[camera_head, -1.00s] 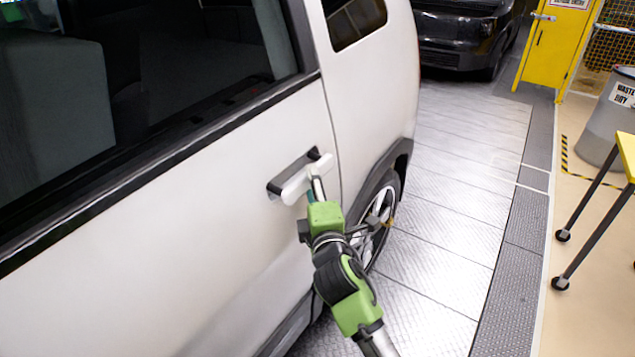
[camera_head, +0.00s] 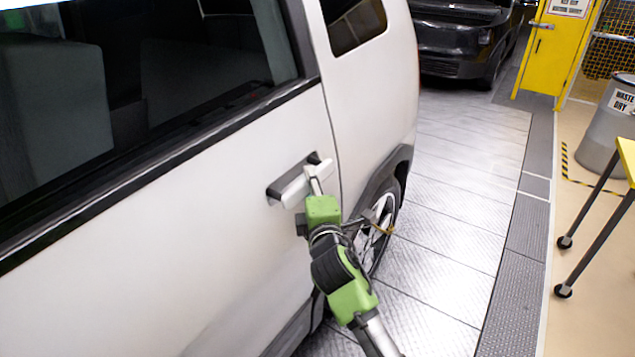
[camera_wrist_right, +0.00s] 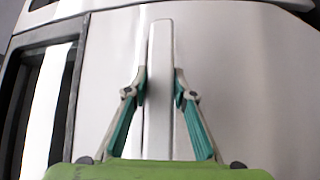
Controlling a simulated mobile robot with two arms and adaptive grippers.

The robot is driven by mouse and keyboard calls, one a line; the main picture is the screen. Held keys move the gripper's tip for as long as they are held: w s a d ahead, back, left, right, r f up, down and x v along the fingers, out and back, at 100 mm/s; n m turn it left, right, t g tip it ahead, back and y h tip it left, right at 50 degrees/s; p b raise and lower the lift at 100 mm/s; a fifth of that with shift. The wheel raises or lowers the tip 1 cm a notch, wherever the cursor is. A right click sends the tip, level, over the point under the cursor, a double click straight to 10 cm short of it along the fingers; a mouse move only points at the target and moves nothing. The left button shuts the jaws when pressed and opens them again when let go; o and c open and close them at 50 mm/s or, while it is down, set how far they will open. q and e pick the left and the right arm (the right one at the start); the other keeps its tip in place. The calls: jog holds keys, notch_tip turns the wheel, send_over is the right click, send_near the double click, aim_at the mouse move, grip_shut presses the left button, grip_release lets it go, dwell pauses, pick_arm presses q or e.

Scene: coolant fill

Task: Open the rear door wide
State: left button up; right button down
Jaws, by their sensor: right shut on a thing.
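The white rear door (camera_head: 170,215) of the vehicle fills the left of the head view, its edge flush with the body panel behind it, so it looks closed. Its door handle (camera_head: 294,187) is a white bar over a dark recess. My right gripper (camera_head: 314,182) is at the handle's rear part. In the right wrist view the handle (camera_wrist_right: 160,90) stands upright between the two teal-padded fingers of the gripper (camera_wrist_right: 160,92), which is shut on it. My left gripper is not in view.
The rear wheel (camera_head: 378,225) is just behind my right arm. A metal-plate floor (camera_head: 450,200) lies clear beside the vehicle. A black vehicle (camera_head: 458,40), a yellow door (camera_head: 550,48), a grey waste bin (camera_head: 606,125) and a yellow-topped table (camera_head: 628,160) stand farther off.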

jog(key=shift+s+d+f+p, duration=0.2)
jog(key=shift+s+d+p, duration=0.15)
jog(key=shift+d+p, duration=0.2)
dwell(0.5)
jog(key=shift+s+d, duration=0.15)
jog(key=shift+m+h, duration=0.4)
jog(key=shift+h, duration=0.2)
jog(key=s+d+p, duration=0.1)
jog(key=s+d, duration=0.2)
jog(key=shift+d, duration=0.1)
jog(key=shift+m+h, duration=0.4)
jog(key=shift+h, duration=0.2)
jog(key=shift+s+d+p, duration=0.4)
jog(key=shift+s+d, duration=1.1)
jog(key=shift+s, duration=0.05)
